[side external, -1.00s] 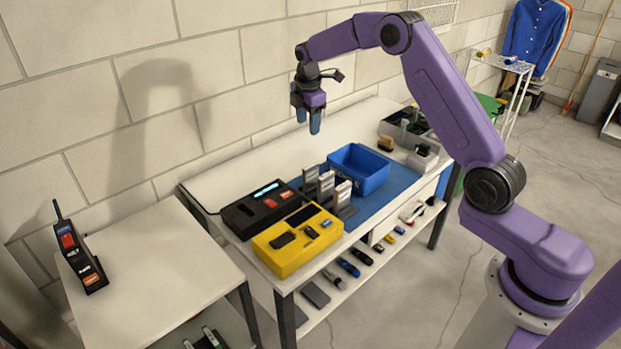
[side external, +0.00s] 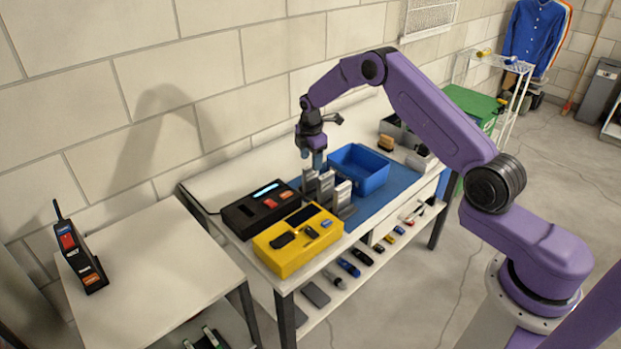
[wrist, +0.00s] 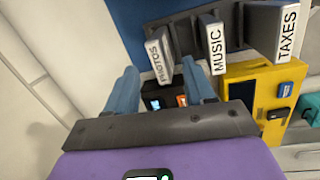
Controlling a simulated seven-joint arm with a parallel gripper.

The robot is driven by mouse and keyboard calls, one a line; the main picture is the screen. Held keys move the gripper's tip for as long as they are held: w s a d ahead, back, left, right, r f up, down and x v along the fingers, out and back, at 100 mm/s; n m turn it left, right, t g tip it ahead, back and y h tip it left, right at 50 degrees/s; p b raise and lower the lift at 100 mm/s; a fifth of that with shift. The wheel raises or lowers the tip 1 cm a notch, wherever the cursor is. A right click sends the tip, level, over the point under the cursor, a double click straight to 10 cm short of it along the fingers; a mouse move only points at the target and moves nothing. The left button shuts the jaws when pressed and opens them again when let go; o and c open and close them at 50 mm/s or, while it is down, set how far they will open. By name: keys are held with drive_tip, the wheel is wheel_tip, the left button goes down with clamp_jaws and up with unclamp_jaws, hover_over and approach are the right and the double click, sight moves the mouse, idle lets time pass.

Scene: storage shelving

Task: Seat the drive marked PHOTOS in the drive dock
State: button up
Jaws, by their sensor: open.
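Three grey drives with white label ends stand in a row in a dark holder. In the wrist view the labels read PHOTOS (wrist: 158,58), MUSIC (wrist: 214,46) and TAXES (wrist: 287,32). In the side view the PHOTOS drive (side external: 310,184) appears to be the back-left one, nearest the wall. My gripper (side external: 312,161) is open and points down just above it; in the wrist view the gripper (wrist: 160,68) has a finger on either side of its label. I cannot tell whether they touch it. The black unit (side external: 240,217) with a lit screen, apparently the dock, lies left of the drives.
A yellow case (side external: 283,261) sits in front of the black unit. A blue bin (side external: 358,177) stands behind and right of the drives on a blue mat (side external: 396,186). A grey tray (side external: 398,127) is farther right. The bench's back-left strip is clear.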

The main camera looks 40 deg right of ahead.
drive_tip(key=shift+w+f, duration=0.15)
drive_tip(key=shift+f, duration=0.75)
clamp_jaws()
drive_tip(key=shift+r, duration=0.1)
